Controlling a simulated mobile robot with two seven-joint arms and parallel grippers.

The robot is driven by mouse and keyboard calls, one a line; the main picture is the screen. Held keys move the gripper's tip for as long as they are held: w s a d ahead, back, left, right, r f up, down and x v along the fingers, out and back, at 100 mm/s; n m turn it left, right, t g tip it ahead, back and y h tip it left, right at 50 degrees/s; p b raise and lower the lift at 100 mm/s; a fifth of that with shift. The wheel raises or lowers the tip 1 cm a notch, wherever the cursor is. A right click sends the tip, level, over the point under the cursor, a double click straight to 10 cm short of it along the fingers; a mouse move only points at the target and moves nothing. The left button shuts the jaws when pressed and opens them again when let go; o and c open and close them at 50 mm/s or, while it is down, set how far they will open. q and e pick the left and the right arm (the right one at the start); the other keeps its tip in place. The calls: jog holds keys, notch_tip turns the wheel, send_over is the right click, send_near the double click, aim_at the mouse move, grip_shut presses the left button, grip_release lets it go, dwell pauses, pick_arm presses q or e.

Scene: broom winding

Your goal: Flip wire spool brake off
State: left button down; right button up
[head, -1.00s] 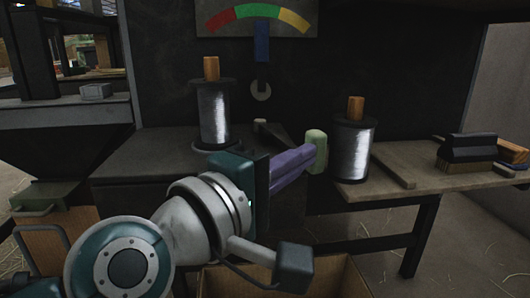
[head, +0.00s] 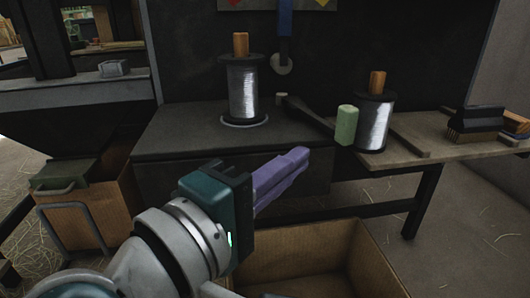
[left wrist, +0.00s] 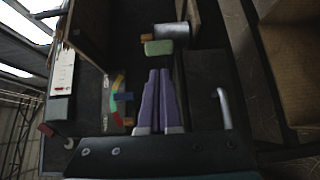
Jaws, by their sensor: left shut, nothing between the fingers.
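The handle stands just in front of the right wire spool (head: 373,122). Another wire spool (head: 243,92) stands upright on the dark bench to the left. My left gripper (head: 301,160), with purple fingers, is shut and empty, below and left of the handle and apart from it. In the left wrist view the green handle (left wrist: 158,47) lies just beyond the fingertips (left wrist: 160,72). My right gripper is not in view.
An open cardboard box (head: 365,262) stands on the floor below the left gripper. A brush (head: 475,124) lies on the wooden tabletop (head: 455,151) at right. A coloured gauge (left wrist: 117,92) shows in the left wrist view. A box with a green container (head: 62,175) stands at left.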

pick_arm(q)
jog(key=s+a+r+m+g+y+p, duration=0.1)
jog(key=s+r+m+g+p, duration=0.3)
jog(key=r+p, duration=0.8)
jog(key=s+a+r+m+g+y+p, duration=0.15)
jog(key=s+r+m+p, duration=0.6)
jog(key=p, duration=0.75)
jog(key=s+a+r+m+g+y+p, duration=0.1)
jog(key=s+a+r+g+y+p, duration=0.3)
jog(key=a+r+p, duration=0.6)
jog(key=s+a+r+g+y+p, duration=0.1)
jog(key=s+a+r+y+p, duration=0.4)
jog(key=r+p, duration=0.9)
notch_tip(320, 180, up, 33)
jog(key=s+h+p, duration=0.1)
jog(key=p, duration=3.5)
jog(key=shift+a+r+p, duration=0.15)
jog(key=shift+a+p, duration=0.2)
jog(key=shift+a, duration=0.05)
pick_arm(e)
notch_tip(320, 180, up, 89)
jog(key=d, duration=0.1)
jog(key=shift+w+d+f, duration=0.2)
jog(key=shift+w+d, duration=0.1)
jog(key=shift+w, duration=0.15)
